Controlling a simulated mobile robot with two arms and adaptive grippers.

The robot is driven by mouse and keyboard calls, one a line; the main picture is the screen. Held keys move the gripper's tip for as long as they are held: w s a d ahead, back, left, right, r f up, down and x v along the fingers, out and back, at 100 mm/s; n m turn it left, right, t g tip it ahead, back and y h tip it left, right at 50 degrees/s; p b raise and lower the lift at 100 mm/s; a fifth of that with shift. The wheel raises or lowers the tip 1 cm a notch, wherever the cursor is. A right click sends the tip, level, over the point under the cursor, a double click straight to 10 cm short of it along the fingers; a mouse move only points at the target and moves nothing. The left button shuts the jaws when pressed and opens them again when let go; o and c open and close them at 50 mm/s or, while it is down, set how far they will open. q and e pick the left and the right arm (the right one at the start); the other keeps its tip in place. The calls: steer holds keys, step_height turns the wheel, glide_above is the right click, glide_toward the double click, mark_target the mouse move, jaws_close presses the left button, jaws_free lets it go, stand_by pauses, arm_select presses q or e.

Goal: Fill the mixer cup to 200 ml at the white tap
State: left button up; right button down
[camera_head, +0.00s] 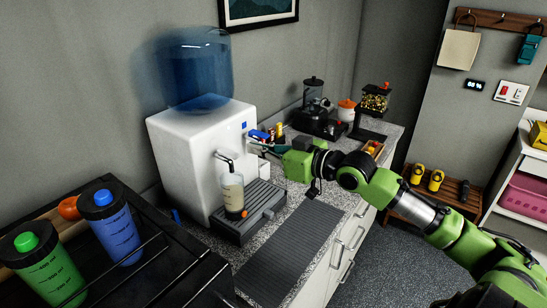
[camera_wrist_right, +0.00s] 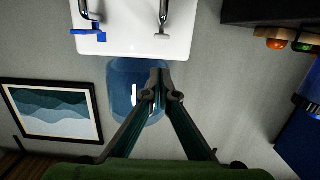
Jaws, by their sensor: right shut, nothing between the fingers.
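The mixer cup (camera_head: 232,192) stands upright on the grey drip tray (camera_head: 262,215), under the nearer chrome spout of the white water dispenser (camera_head: 185,150). It is see-through and looks pale inside; I cannot read its level or marks. The white tap (camera_head: 224,158) is above the cup; in the right wrist view, a tap with a pale lever (camera_wrist_right: 162,36) shows beside a blue-levered tap (camera_wrist_right: 90,36). My right gripper (camera_head: 262,146) is shut and empty in front of the dispenser, near the taps; its fingertips (camera_wrist_right: 158,82) meet. My left gripper is out of view.
A blue water bottle (camera_head: 196,70) tops the dispenser. A blender (camera_head: 313,100) stands farther back on the counter. A dark ribbed mat (camera_head: 290,255) lies clear in front.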

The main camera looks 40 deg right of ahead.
steer(key=shift+b+v, duration=0.8)
steer(key=shift+v, duration=1.6)
steer(key=shift+f, duration=0.1)
